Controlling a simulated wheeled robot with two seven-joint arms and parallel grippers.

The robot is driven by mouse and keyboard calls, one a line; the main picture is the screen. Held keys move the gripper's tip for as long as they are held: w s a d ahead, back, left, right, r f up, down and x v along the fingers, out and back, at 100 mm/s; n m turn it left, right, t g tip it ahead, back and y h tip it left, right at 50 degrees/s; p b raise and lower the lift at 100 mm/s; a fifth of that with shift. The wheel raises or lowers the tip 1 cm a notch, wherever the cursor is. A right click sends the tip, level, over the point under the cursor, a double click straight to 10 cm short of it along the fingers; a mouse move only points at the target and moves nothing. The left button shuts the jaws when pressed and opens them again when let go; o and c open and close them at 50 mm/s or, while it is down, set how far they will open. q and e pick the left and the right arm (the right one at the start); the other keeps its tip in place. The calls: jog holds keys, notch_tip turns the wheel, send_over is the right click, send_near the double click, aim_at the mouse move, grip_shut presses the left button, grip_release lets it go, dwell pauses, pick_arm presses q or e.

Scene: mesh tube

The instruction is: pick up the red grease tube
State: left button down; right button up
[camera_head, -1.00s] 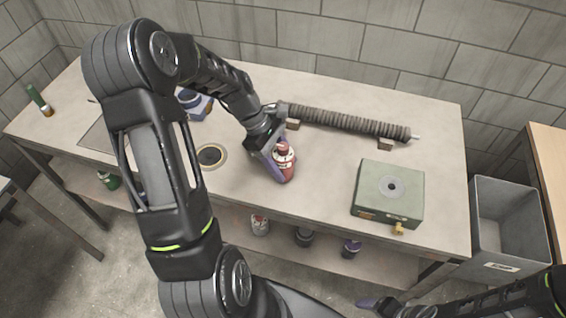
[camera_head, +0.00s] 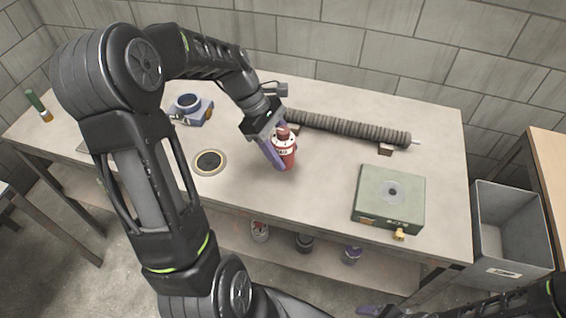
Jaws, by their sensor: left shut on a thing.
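The red grease tube (camera_head: 286,156) is near the middle of the workbench, with a red cap and a pale label band. My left gripper (camera_head: 276,150) reaches down over it from the upper left and is shut on it. One purple finger shows along the tube's left side; the other finger is mostly hidden. The tube looks about upright. I cannot tell whether its base touches the bench. My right gripper (camera_head: 378,311) is only partly in view at the bottom edge, far from the tube, and its jaws cannot be read.
A ribbed grey hose (camera_head: 345,128) lies on small blocks behind the tube. A green box (camera_head: 388,196) stands to the right and a purple-blue device (camera_head: 191,109) to the left. A round ring (camera_head: 209,162) is set in the bench. A grey bin (camera_head: 506,230) stands beyond the right end.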

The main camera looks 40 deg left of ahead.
pick_arm(q)
jog(key=shift+r, duration=1.3)
